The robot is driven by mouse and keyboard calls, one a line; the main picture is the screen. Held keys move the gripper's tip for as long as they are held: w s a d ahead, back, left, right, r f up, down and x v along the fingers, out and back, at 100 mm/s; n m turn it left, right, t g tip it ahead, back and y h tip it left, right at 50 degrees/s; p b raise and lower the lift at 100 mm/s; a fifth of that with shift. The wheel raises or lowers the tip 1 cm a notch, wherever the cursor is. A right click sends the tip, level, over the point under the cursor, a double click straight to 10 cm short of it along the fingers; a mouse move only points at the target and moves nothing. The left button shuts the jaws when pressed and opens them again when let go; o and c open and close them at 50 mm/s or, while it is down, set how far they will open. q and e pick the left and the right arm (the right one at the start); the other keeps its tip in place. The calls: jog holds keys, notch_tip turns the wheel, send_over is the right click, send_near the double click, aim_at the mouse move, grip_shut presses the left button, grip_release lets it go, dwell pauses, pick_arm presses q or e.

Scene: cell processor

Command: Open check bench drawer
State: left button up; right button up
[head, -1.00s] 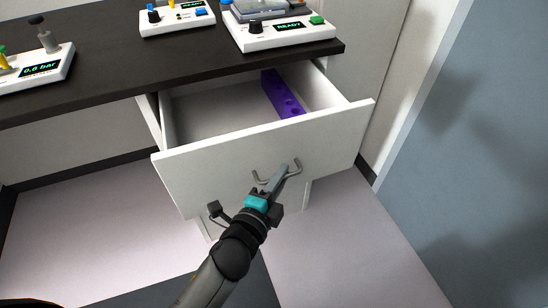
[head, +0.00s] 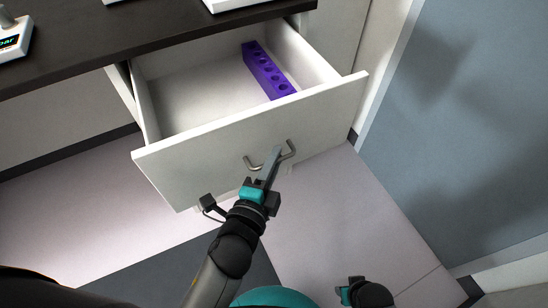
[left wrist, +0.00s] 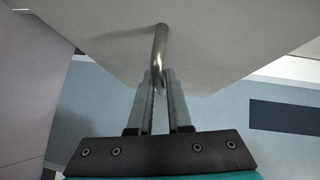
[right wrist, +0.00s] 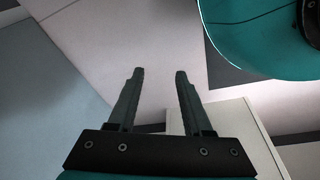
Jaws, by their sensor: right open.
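The white check bench drawer (head: 222,129) stands well open below the dark bench top in the head view. Its grey bow handle (head: 291,150) is on the drawer front. My left gripper (head: 276,154) is at this handle. In the left wrist view the metal handle bar (left wrist: 160,48) runs between the two fingers of the left gripper (left wrist: 158,75), which are closed around it. My right gripper (right wrist: 160,72) is open and empty in the right wrist view. Part of it shows at the bottom of the head view (head: 357,290), away from the drawer.
A purple block with several holes (head: 268,72) lies in the drawer along its right side. The dark bench top (head: 120,40) carries white devices at its edges. A blue-grey wall or panel (head: 460,120) stands to the right. The floor (head: 310,225) before the drawer is clear.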

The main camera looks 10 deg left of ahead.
pick_arm(q)
jog(key=o, duration=0.4)
jog(key=shift+c, duration=0.2)
jog(key=p+v, duration=0.2)
jog(key=v, duration=1.3)
pick_arm(e)
jog(key=shift+s+d+f, duration=1)
jog(key=shift+d+f, duration=0.05)
jog(key=shift+f, duration=0.2)
pick_arm(q)
jog(key=shift+s, duration=0.1)
pick_arm(e)
jog(key=shift+s+a, duration=0.1)
jog(key=shift+s, duration=0.05)
